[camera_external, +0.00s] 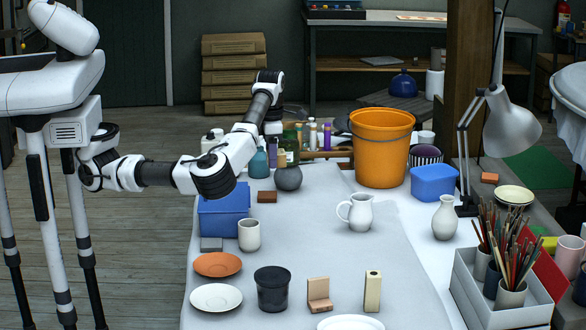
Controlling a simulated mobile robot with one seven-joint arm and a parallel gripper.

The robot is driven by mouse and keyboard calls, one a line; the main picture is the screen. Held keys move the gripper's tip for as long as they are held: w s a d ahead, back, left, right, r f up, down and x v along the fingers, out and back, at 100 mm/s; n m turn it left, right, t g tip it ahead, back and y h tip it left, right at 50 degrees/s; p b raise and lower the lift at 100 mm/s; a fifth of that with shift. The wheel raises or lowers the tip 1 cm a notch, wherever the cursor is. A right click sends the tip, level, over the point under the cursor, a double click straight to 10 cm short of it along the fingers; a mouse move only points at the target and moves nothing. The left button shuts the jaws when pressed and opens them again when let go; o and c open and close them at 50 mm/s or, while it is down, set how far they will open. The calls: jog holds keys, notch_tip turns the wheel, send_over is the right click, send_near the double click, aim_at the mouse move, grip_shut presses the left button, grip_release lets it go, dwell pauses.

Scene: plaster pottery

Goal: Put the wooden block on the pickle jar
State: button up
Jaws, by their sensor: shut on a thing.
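My gripper (272,128) points down at the back left of the table, beside a greenish glass jar with a pale label (289,149), which looks like the pickle jar. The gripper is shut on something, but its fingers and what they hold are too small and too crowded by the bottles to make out. I cannot tell whether it touches the jar. A small reddish-brown block (267,197) lies on the table in front of the grey round pot. A pale wooden piece (319,294) and a pale upright block with a hole (372,291) stand near the front.
Several bottles crowd around the jar, including a teal bottle (259,163). A grey round pot (288,178) stands before it, and a blue bin (223,211) is to the left. An orange bucket (381,148) stands right. The table's middle, around the white pitcher (358,212), is mostly clear.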

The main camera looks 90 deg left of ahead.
jog(key=shift+a+r, duration=0.1)
jog(key=shift+r, duration=0.1)
jog(key=w+a+r+m+p, duration=0.1)
jog(key=w+a+r+p, duration=0.25)
jog(key=a, duration=0.45)
jog(key=w+a+r+m+p, duration=0.1)
jog(key=w+a+r+p, duration=0.1)
jog(key=w+a+r, duration=0.35)
jog(key=s+a+r+m+p, duration=0.25)
jog(key=a+r, duration=0.25)
jog(key=a, duration=0.3)
jog(key=s+a+r+m+p, duration=0.1)
jog(key=a+r+p, duration=0.2)
jog(key=a+r, duration=0.3)
jog(key=b, duration=0.3)
send_over(285, 131)
jog(key=f, duration=1.6)
jog(key=shift+s+d, duration=0.1)
jog(key=shift+d, duration=0.1)
jog(key=shift+f+p, duration=0.6)
jog(key=shift+f, duration=1.75)
jog(key=o, duration=1)
notch_tip(285, 131, up, 12)
jog(key=b, duration=0.1)
jog(key=shift+r, duration=0.15)
